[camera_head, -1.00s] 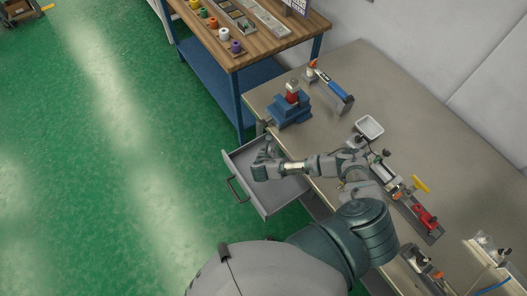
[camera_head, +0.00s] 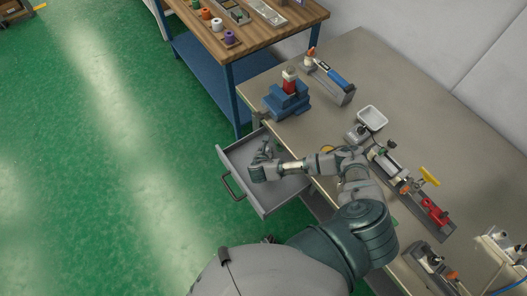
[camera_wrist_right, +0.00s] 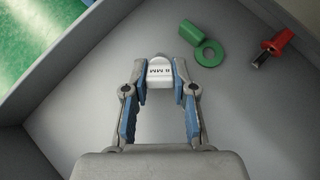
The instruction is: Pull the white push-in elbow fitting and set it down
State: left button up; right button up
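A small white piece marked "8 MM" (camera_wrist_right: 165,71), which looks like the elbow fitting, lies in the open grey drawer. In the right wrist view it sits between the fingertips of my right gripper (camera_wrist_right: 163,83), with a finger on each side. The fingers stand apart by about its width, and I cannot tell whether they press on it. In the head view my right gripper (camera_head: 262,160) is inside the drawer (camera_head: 273,201), and the white piece cannot be made out there. My left gripper is not in view.
A green ring piece (camera_wrist_right: 209,53) and a red-handled part (camera_wrist_right: 277,43) lie beside it in the drawer. The bench above (camera_head: 345,75) holds a blue-based fixture (camera_head: 288,103), a white tray (camera_head: 372,117) and clamp fixtures (camera_head: 428,208). The bench's front middle has free room.

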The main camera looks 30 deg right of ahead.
jog(key=o, duration=0.4)
jog(key=shift+f, duration=0.1)
jog(key=shift+o, duration=0.6)
jog(key=shift+a, duration=0.3)
jog(key=shift+s+a+r, duration=0.1)
jog(key=shift+a+r, duration=0.15)
jog(key=shift+a, duration=0.2)
jog(key=shift+s+a+r, duration=0.1)
jog(key=shift+a+r, duration=0.1)
jog(key=shift+a, duration=0.25)
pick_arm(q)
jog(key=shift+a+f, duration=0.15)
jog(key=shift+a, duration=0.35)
pick_arm(e)
jog(key=v, duration=1.1)
